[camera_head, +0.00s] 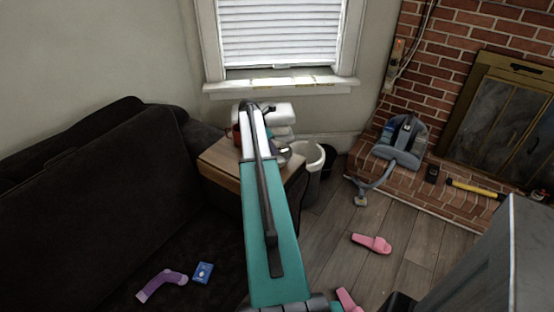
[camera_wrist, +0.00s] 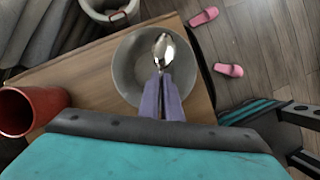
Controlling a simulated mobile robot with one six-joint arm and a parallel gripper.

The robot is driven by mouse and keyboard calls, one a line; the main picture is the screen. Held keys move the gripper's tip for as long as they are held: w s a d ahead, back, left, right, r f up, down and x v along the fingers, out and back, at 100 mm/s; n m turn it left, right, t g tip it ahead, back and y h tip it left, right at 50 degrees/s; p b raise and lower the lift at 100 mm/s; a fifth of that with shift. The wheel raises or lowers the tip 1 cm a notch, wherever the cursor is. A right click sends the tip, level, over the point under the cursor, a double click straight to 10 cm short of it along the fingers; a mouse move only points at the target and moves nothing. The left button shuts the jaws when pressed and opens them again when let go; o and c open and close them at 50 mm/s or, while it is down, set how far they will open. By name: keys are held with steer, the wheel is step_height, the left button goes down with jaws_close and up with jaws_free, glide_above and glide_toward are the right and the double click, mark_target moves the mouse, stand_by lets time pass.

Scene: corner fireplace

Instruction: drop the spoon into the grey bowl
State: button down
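In the wrist view, the spoon (camera_wrist: 164,49) shows its shiny metal head pointing away from me. My gripper (camera_wrist: 162,84), with two purple-grey fingers, is closed around its handle. The grey bowl (camera_wrist: 126,75) stands on the small wooden table, and the spoon head and fingertips appear over its inside. The height of the spoon above the bowl is hard to judge. The fingers and my wrist hide the bowl's near side.
A red mug (camera_wrist: 34,109) stands left of the bowl on the wooden table (camera_wrist: 82,78). A white bin (camera_head: 306,163) stands beyond the table. A dark sofa (camera_head: 95,200) is at left. Pink slippers (camera_head: 372,243) and a vacuum cleaner (camera_head: 400,142) are at right.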

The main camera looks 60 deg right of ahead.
steer(key=c, duration=1.9)
jaws_free()
steer(key=b+v, duration=0.1)
steer(key=v, duration=1.3)
steer(key=shift+b, duration=0.35)
steer(key=shift+s, duration=0.1)
